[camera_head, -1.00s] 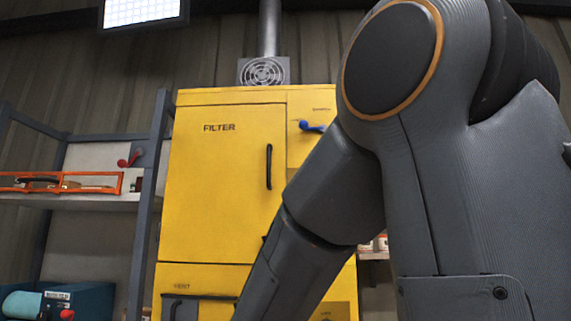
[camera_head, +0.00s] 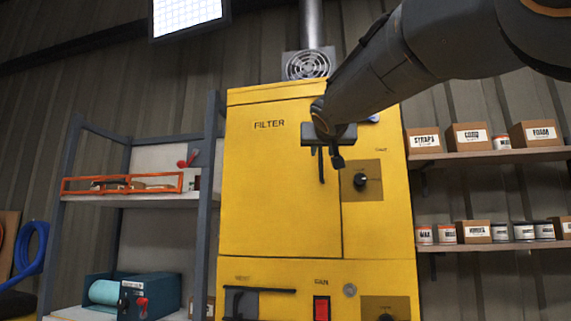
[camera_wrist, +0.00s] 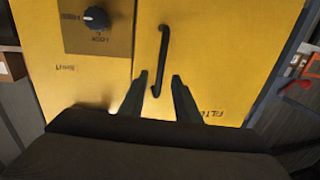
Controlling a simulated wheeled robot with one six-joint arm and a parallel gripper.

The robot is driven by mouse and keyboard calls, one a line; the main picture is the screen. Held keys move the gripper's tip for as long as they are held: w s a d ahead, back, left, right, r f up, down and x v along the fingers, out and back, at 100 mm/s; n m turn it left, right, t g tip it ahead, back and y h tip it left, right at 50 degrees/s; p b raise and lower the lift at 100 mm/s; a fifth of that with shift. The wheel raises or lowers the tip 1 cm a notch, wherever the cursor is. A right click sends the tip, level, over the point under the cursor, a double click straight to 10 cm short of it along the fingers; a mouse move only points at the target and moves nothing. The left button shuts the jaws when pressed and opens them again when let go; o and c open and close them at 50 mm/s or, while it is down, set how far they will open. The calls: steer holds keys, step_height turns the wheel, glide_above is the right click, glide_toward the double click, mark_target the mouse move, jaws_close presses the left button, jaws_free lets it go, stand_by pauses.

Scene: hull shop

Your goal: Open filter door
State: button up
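The yellow filter door (camera_head: 265,200), marked FILTER, is shut flush in its cabinet. It also fills much of the wrist view (camera_wrist: 205,60). Its black vertical bar handle (camera_wrist: 163,50) stands near the door's edge in the wrist view. My gripper (camera_wrist: 162,88) is open there, its two dark fingers apart, one to each side of the handle's lower end in that picture. I cannot tell whether they touch it. In the head view my gripper (camera_head: 328,150) is in front of the handle's place and partly hides it.
A round knob (camera_head: 360,181) on a brown plate is right of the door. A red switch (camera_head: 321,308) and a lower black handle (camera_head: 262,290) are below. Shelving with an orange tray (camera_head: 122,184) stands left; shelves with boxes (camera_head: 468,136) hang right.

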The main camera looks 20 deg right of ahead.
mark_target(321, 156)
steer(key=p+x, duration=0.1)
steer(key=x, duration=0.5)
steer(key=shift+w+p, duration=0.25)
steer(key=shift+p, duration=0.1)
steer(key=shift+c, duration=0.5)
jaws_close()
steer(key=shift+f, duration=0.1)
